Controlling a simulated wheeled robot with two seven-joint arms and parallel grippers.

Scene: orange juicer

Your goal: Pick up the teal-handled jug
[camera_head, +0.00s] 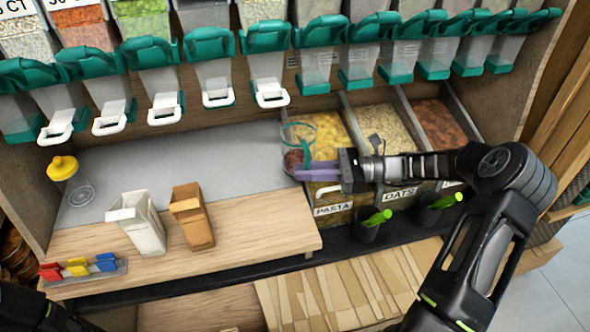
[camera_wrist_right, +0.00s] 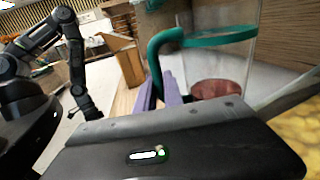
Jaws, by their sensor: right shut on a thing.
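The clear jug (camera_head: 295,137) with a teal rim and teal handle stands upright beside the pasta bin, with reddish-brown contents low inside. The jug (camera_wrist_right: 228,65) shows larger in the right wrist view, with its teal handle (camera_wrist_right: 158,52) on the left side. My right gripper (camera_head: 312,172) reaches in from the right and is shut on the jug, its purple fingers at the handle. The exact contact is partly hidden by the gripper body. My left arm (camera_wrist_right: 70,60) shows in the right wrist view, but its finger state is not clear.
Bins of pasta (camera_head: 322,135), oats (camera_head: 385,128) and a brown food stand close to the jug. Dispensers with teal handles (camera_head: 265,37) hang above. A white carton (camera_head: 140,225), a brown carton (camera_head: 191,218) and a yellow-lidded jar (camera_head: 75,185) stand left. The grey counter (camera_head: 215,155) between is clear.

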